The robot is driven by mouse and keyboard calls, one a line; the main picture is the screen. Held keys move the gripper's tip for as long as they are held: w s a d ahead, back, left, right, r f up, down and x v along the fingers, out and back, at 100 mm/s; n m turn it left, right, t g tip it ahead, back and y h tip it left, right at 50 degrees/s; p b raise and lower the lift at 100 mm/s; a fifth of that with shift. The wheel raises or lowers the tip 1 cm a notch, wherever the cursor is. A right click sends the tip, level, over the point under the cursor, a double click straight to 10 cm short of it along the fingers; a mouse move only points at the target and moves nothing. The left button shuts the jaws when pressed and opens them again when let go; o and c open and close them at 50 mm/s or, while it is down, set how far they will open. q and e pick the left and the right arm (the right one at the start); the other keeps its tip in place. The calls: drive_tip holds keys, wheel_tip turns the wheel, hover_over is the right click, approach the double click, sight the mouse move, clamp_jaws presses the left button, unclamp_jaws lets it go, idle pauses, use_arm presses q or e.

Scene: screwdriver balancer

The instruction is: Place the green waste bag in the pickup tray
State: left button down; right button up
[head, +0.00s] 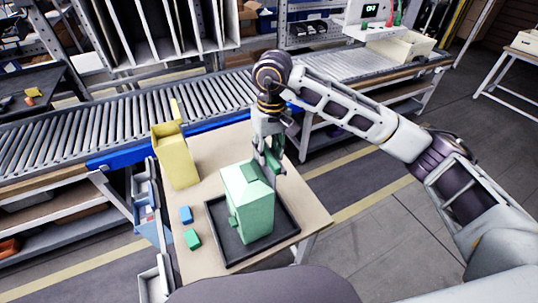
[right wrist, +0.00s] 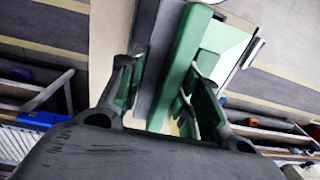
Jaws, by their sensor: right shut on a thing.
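The green waste bag (head: 250,213) is a tall, boxy green bag, upright within the outline of the black pickup tray (head: 290,228) on the tan table. I cannot tell whether its base touches the tray floor. My right gripper (head: 270,160) is at the bag's upper rear edge, shut on a part of it. In the right wrist view, a green strip of the bag (right wrist: 183,60) runs between the two fingers of the right gripper (right wrist: 155,90). My left gripper is not in view.
A yellow bag (head: 177,160) stands at the table's back left. A small blue block (head: 186,215) and a small green block (head: 192,239) lie left of the tray. A roller conveyor (head: 60,137) runs behind the table (head: 213,158).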

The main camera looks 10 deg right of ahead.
drive_tip(key=shift+f, duration=1.25)
drive_tip(key=o, duration=1)
wheel_tip(320, 180, up, 2)
drive_tip(key=shift+r, duration=0.1)
drive_tip(key=r+b, duration=0.1)
drive_tip(key=r, duration=0.3)
drive_tip(key=r+b, duration=0.1)
drive_tip(key=r, duration=0.3)
drive_tip(key=shift+w+d, duration=0.1)
drive_tip(key=shift+d, duration=0.1)
drive_tip(key=shift+r, duration=1)
